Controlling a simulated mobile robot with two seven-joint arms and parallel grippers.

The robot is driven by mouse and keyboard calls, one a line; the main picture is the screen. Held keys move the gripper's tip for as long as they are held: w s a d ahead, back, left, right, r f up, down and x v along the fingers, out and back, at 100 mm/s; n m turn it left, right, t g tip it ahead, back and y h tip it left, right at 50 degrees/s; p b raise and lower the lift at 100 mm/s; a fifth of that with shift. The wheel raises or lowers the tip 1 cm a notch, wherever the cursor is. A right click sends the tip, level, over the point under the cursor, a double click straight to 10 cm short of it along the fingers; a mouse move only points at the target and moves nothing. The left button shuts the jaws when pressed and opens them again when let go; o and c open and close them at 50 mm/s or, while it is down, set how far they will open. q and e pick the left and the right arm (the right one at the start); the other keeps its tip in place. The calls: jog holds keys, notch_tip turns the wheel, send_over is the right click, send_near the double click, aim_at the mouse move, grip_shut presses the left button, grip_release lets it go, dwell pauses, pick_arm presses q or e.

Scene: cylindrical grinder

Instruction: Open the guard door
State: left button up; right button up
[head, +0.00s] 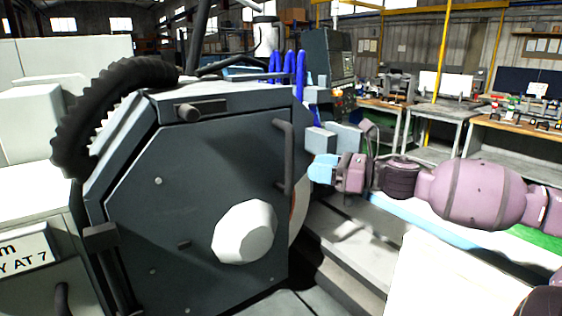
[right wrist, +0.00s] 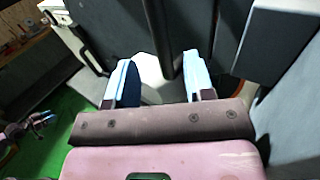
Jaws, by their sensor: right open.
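The guard door (head: 185,200) is a dark grey, many-sided plate at the left and middle of the head view, with a white faceted knob (head: 244,231) low on its face. Its dark bar handle (head: 288,165) stands upright near the right edge. My right gripper (head: 318,169) is just right of the handle, its light blue fingers pointing left at it. In the right wrist view the gripper (right wrist: 160,82) is open, and a dark bar, apparently the handle (right wrist: 162,40), runs down between the two fingertips. Contact cannot be made out. My left gripper is out of view.
A wheel edge (head: 298,212) shows behind the door's right side. Light grey blocks (head: 348,136) stand close behind my right gripper. A thick black hose (head: 95,105) arches over the guard's upper left. Workbenches (head: 440,112) stand at the back right.

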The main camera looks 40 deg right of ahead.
send_over(282, 191)
dwell(0.9)
grip_shut()
dwell(0.4)
